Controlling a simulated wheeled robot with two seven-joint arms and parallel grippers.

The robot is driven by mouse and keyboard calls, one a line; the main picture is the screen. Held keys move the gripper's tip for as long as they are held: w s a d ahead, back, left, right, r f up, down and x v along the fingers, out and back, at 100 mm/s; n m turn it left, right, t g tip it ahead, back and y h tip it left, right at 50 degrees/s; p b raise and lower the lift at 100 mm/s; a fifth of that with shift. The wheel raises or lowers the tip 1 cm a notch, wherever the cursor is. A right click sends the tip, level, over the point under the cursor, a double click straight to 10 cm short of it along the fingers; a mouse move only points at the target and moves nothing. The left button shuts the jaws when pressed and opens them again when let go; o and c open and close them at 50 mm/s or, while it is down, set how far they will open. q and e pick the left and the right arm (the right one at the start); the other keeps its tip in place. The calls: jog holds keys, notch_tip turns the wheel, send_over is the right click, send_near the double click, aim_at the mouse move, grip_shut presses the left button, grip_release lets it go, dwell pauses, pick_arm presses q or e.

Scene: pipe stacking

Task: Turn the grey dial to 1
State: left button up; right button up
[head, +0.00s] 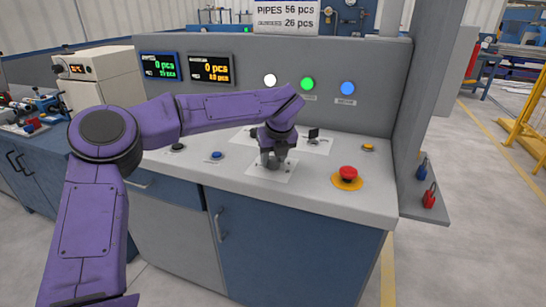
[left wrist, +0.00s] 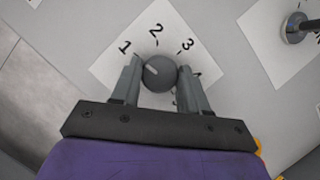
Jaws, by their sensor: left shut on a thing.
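The grey dial (left wrist: 159,76) is a round knob on a white plate (left wrist: 112,68) marked with 1, 2 and 3 in the left wrist view. A short pale line on the knob points up and left, toward the 1. My left gripper (left wrist: 158,72) has a finger on each side of the knob and is shut on it. In the head view my left gripper (head: 271,158) points down over the white plate (head: 284,173) on the console top and hides most of the dial. My right gripper is not in view.
A red emergency button (head: 347,173) stands right of the plate. A black switch (head: 313,134) is behind it, and a blue button (head: 216,155) is to the left. White, green and blue lights (head: 348,88) sit on the upright panel.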

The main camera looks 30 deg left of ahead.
pick_arm(q)
jog(key=shift+r, duration=0.1)
jog(key=o, duration=1.1)
jog(key=shift+c, duration=0.2)
jog(key=v, duration=1)
jog(key=shift+r, duration=0.15)
jog(key=shift+d, duration=0.1)
